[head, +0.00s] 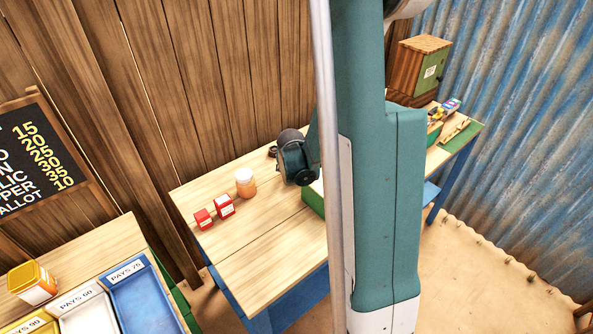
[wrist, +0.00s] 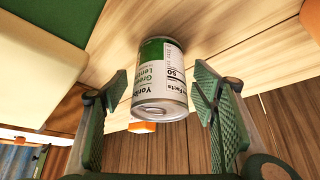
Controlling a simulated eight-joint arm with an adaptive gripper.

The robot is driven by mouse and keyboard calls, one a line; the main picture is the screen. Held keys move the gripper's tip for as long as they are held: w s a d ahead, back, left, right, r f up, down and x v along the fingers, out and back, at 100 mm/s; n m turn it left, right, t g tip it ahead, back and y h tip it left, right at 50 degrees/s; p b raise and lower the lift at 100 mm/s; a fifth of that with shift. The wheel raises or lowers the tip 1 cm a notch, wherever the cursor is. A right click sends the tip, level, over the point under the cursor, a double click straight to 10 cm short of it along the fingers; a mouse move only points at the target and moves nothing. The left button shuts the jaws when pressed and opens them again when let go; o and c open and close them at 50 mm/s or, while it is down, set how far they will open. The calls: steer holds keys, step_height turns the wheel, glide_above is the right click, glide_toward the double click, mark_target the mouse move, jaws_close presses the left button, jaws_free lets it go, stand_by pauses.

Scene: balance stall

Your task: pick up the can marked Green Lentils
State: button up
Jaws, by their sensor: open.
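The can marked Green Lentils (wrist: 160,75) shows in the wrist view, with a green and white label that is partly legible and a bare metal end toward the camera. It rests on the light wooden table. My gripper (wrist: 161,88) is open, with one finger on each side of the can's near end and a visible gap on both sides. In the head view my gripper (head: 281,153) is low over the table's back part, and the can cannot be made out there, hidden by my arm.
An orange jar with a pale lid (head: 245,182) and two red boxes (head: 224,205) stand left of my gripper on the table (head: 262,245). A green box with a pale top (head: 314,198) is close on the right, partly behind my arm. The table's front left is clear.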

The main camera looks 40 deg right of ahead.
steer(key=shift+c, duration=0.2)
steer(key=c, duration=1.1)
steer(key=shift+r, duration=0.15)
steer(key=shift+r+p, duration=0.75)
steer(key=shift+r, duration=4.1)
